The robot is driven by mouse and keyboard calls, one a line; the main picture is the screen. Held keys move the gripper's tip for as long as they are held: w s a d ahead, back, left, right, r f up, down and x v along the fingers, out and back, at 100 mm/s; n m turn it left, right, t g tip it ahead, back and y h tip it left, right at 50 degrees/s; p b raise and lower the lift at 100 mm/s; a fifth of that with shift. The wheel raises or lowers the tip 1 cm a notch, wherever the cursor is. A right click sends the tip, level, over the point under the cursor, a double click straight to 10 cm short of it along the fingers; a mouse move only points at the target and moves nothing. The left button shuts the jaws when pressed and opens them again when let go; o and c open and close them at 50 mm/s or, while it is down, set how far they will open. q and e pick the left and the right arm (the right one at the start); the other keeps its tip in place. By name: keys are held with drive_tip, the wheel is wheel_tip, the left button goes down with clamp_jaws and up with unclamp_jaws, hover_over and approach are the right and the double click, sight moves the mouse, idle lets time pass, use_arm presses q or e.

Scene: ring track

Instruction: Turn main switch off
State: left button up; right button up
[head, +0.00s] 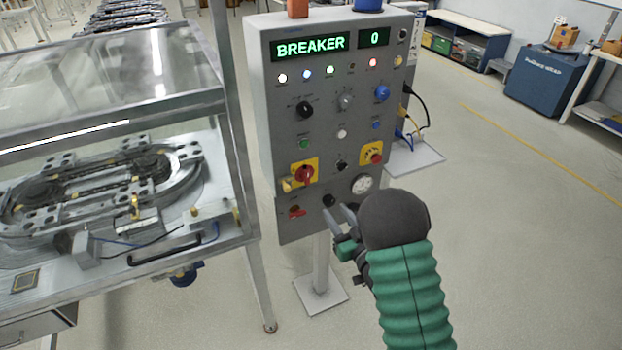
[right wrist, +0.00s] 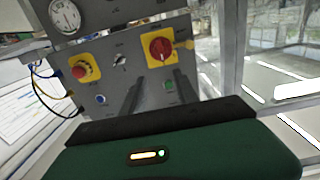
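The grey control panel (head: 325,120) stands on a post in the middle of the head view. Its main switch appears to be the red rotary knob (head: 304,173) on a yellow plate, low on the left; it also shows in the right wrist view (right wrist: 161,48), where the panel looks inverted. A yellow piece (head: 287,185) sits at the knob's left. My right gripper (head: 337,211) is in front of the panel's lower edge, below and right of the knob, apart from it. Its two fingers are spread and empty. My left gripper is out of view.
A red push button (head: 376,158) on a yellow plate and a round gauge (head: 362,184) sit right of the knob. The display (head: 311,46) reads BREAKER and 0. A glass-covered ring track (head: 100,190) stands close on the left.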

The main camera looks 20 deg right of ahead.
sight(308, 174)
drive_tip(key=w+p, duration=0.1)
drive_tip(key=w, duration=1.6)
drive_tip(key=shift+a+r+p, duration=0.1)
drive_tip(key=shift+r+p, duration=0.05)
drive_tip(key=shift+p, duration=0.2)
drive_tip(key=shift+c, duration=0.2)
drive_tip(key=shift+s, duration=0.1)
clamp_jaws()
